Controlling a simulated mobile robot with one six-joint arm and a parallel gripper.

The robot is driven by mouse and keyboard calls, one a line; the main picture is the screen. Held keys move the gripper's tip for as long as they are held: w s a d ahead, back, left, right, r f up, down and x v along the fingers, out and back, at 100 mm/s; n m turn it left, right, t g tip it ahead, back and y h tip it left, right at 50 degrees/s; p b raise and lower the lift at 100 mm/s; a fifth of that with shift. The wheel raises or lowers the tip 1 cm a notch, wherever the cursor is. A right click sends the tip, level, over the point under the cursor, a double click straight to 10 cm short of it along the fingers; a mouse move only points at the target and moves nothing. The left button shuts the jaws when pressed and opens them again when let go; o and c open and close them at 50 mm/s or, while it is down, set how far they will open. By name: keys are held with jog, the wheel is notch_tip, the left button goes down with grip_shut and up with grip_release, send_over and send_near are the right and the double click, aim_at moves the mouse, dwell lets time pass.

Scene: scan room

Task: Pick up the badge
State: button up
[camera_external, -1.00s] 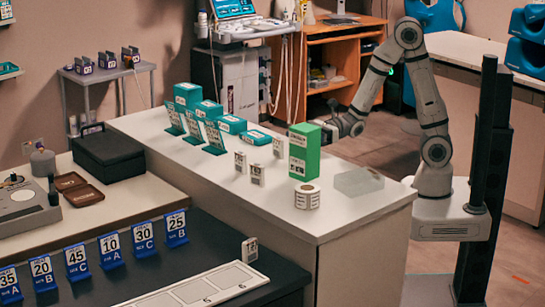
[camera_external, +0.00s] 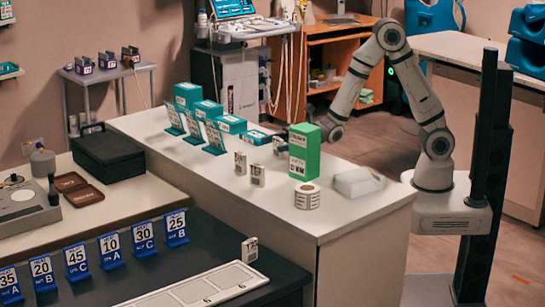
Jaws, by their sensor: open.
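Several small white badge-like cards stand upright on the white counter (camera_external: 340,222). Two of them, a left one (camera_external: 240,163) and a front one (camera_external: 257,175), stand clear in the open. A third card (camera_external: 279,148) stands just left of the green box (camera_external: 304,153). My gripper (camera_external: 284,141) is low over the counter, reaching in from the right behind the green box. The box hides most of the jaws; their tips seem to show beside the third card. The jaws are open; I cannot tell whether they touch or surround that card.
A label roll (camera_external: 307,197) and a pale translucent block (camera_external: 358,182) are at the near right. Teal boxes (camera_external: 232,124) and teal card stands (camera_external: 214,138) fill the far left. Another small card (camera_external: 249,250) stands on the dark lower counter, near blue number signs (camera_external: 110,251).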

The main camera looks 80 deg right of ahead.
jog(key=shift+c, duration=0.4)
jog(key=c, duration=1)
